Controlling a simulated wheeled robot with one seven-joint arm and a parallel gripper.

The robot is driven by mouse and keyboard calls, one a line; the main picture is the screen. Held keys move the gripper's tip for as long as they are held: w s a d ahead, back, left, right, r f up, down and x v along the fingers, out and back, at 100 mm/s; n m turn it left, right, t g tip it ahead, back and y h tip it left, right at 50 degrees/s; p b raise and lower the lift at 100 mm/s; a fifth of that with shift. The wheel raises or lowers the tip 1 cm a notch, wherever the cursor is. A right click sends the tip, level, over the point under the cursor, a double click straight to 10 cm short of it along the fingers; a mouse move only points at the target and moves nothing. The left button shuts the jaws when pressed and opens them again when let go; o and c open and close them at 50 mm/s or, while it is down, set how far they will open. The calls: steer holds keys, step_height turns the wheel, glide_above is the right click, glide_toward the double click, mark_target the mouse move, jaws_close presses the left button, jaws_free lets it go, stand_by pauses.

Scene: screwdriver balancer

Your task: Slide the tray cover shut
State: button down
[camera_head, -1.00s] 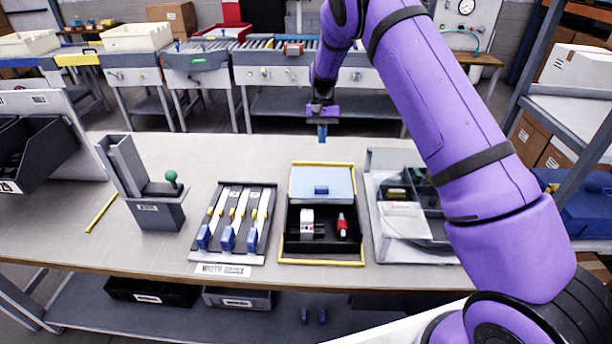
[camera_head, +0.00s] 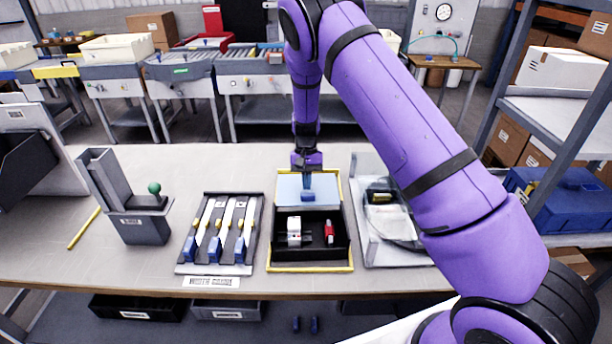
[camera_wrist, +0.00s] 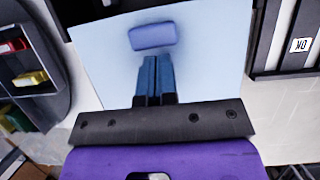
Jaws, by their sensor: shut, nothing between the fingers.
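The tray (camera_head: 352,236) has a black inside and a yellow rim and stands on the workbench. Its light blue cover (camera_head: 290,192) lies over the far half, with a blue handle block (camera_head: 308,196) near its front edge. The near half is uncovered and shows a white and grey item (camera_head: 294,231) and a red item (camera_head: 329,232). My gripper (camera_head: 307,186) is shut and empty, pointing down over the cover on the far side of the handle. In the wrist view the closed blue fingers (camera_wrist: 154,62) reach close to the handle (camera_wrist: 153,37); whether they touch it is unclear.
A rack with several blue-ended tools (camera_head: 219,230) is left of the tray. A grey holder with a green knob (camera_head: 140,225) stands further left. A grey bin tray (camera_head: 376,252) is close on the right, partly behind my arm.

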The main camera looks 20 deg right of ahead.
steer(key=shift+s, duration=0.15)
steer(key=s+a, duration=0.4)
steer(key=s, duration=0.9)
steer(key=shift+s, duration=0.4)
steer(key=shift+w, duration=0.15)
